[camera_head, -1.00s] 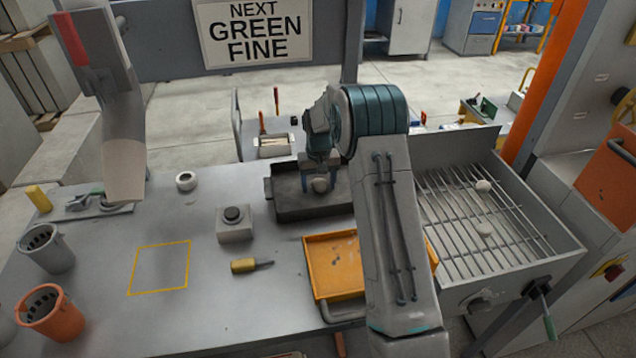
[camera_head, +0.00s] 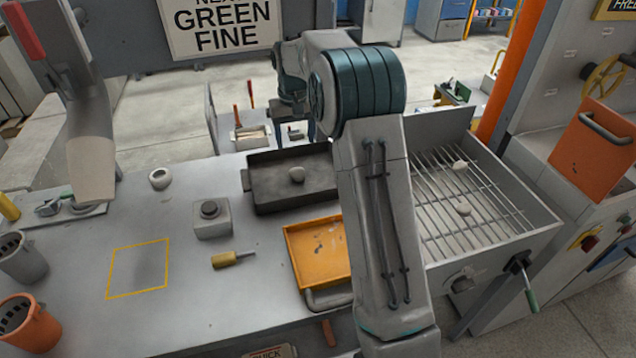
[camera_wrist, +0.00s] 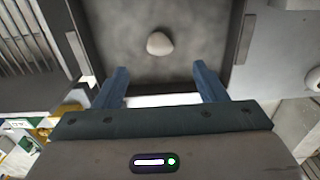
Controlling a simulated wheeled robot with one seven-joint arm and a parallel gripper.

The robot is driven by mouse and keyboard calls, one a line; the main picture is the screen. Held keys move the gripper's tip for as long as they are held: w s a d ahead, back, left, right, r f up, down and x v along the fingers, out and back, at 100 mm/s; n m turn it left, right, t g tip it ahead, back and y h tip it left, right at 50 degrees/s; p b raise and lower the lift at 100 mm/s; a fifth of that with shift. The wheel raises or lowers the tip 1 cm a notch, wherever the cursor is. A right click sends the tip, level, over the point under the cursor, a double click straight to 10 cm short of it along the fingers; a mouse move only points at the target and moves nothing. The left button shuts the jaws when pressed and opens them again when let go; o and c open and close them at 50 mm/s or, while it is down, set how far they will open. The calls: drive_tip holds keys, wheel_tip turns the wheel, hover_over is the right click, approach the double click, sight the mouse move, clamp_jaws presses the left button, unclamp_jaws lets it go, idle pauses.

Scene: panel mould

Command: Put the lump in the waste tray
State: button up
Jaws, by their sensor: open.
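A pale rounded lump (camera_head: 297,174) lies in the dark grey tray (camera_head: 262,196) at the back of the table. In the wrist view the lump (camera_wrist: 159,43) rests on the bare floor of this tray (camera_wrist: 115,45), near its middle. My gripper (camera_wrist: 158,75) is open and empty, with its blue fingers apart and clear of the lump. In the head view my gripper (camera_head: 294,132) is up beyond the dark tray, partly hidden by my arm. Two more pale lumps (camera_head: 460,166) (camera_head: 464,209) lie on the barred grate (camera_head: 440,240) at the right.
An orange tray (camera_head: 296,262) stands in front of the dark tray, partly behind my arm. A grey block with a black knob (camera_head: 211,222), a yellow-handled tool (camera_head: 226,260) and a white ring-like pot (camera_head: 160,179) stand left. The yellow-outlined square (camera_head: 138,268) is empty.

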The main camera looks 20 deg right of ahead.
drive_tip(key=s+r+t, duration=0.1)
drive_tip(key=s+r, duration=0.3)
drive_tip(key=s, duration=0.5)
drive_tip(key=s+r+t, duration=0.1)
drive_tip(key=s+r, duration=0.4)
drive_tip(key=s, duration=0.3)
drive_tip(key=s+f, duration=0.1)
drive_tip(key=s, duration=0.8)
drive_tip(key=s+f+t, duration=0.1)
drive_tip(key=s+f, duration=0.1)
drive_tip(key=s, duration=0.8)
drive_tip(key=shift+f, duration=0.25)
drive_tip(key=shift+s+a, duration=0.1)
